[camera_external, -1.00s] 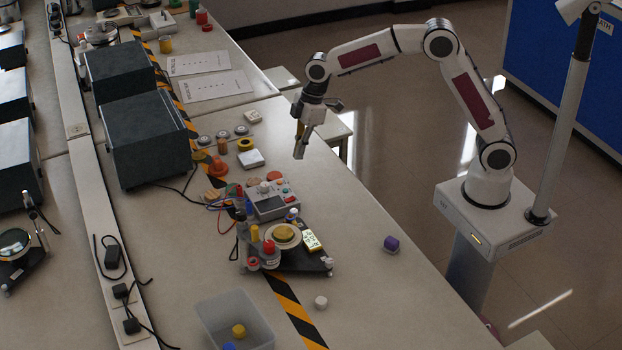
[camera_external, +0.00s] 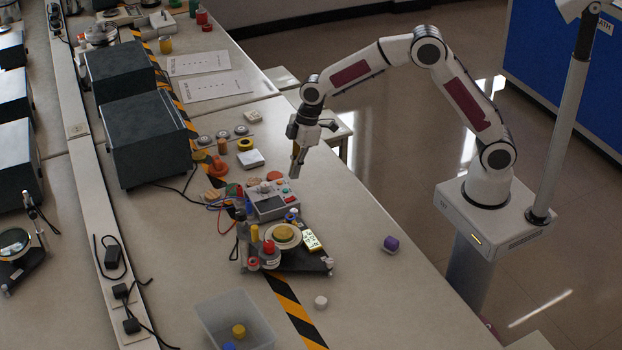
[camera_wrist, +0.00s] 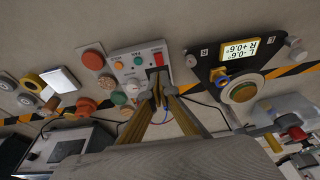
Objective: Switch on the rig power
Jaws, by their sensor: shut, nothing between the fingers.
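A grey control box (camera_external: 270,205) sits on the bench, with small coloured buttons and a red part on top. It also shows in the wrist view (camera_wrist: 128,52), where a red switch-like part (camera_wrist: 158,59) lies at its right edge, beside small green and orange round parts. Which way the red part is set cannot be told. My gripper (camera_external: 294,177) is shut and empty, pointing down above the bench near the far right side of the box. In the wrist view, my fingertips (camera_wrist: 157,84) overlap the box's near edge, close below the red part. Contact cannot be made out.
A black platform (camera_wrist: 208,53) with a lit angle display (camera_wrist: 249,51) and yellow disc (camera_wrist: 241,92) stands beside the box. Coloured knobs and discs lie on its other side.

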